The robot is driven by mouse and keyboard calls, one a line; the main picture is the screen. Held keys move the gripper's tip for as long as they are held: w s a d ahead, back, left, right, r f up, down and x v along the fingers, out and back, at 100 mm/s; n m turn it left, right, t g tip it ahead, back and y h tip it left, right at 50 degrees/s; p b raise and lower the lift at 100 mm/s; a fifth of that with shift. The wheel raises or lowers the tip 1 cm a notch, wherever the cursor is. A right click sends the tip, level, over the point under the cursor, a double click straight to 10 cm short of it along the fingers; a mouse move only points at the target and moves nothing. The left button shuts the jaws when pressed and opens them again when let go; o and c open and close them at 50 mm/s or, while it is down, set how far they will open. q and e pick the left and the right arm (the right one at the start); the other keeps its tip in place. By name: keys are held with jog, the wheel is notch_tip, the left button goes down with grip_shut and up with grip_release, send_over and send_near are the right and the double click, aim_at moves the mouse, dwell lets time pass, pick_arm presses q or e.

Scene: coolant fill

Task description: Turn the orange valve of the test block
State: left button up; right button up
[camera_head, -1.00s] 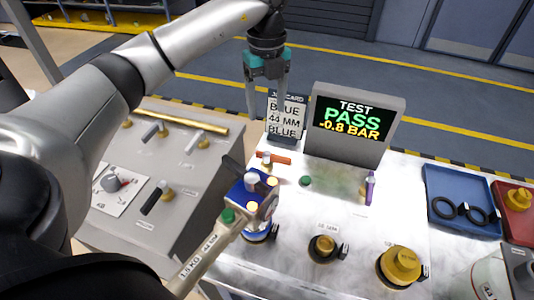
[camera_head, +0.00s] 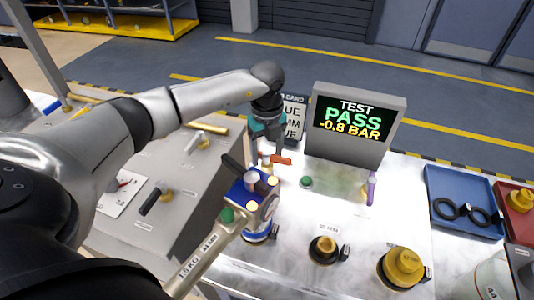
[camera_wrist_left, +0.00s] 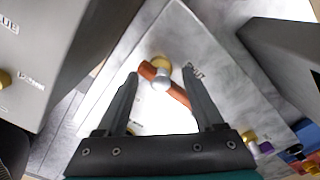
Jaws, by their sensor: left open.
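The orange valve (camera_head: 281,160) has an orange lever on a brass and silver stem. It stands on the pale metal top of the test block (camera_head: 328,200), left of the screen. My left gripper (camera_head: 266,156) points down at the valve from above and is open. In the left wrist view the valve's orange lever (camera_wrist_left: 179,96) lies slanted between and beyond the two fingers (camera_wrist_left: 160,73), with no clear contact. A purple-handled valve (camera_head: 371,188) stands farther right. My right gripper is not in view.
The screen (camera_head: 353,118) reads TEST PASS, -0.8 BAR. A card stands beside it, partly hidden by my left arm. A blue-headed tool (camera_head: 245,200) with a pale labelled bar is close in front of the valve. A blue tray (camera_head: 462,190) holds black rings at right.

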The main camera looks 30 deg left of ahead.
pick_arm(q)
jog(key=shift+f, duration=0.15)
jog(key=shift+c, duration=0.3)
grip_shut()
dwell(0.3)
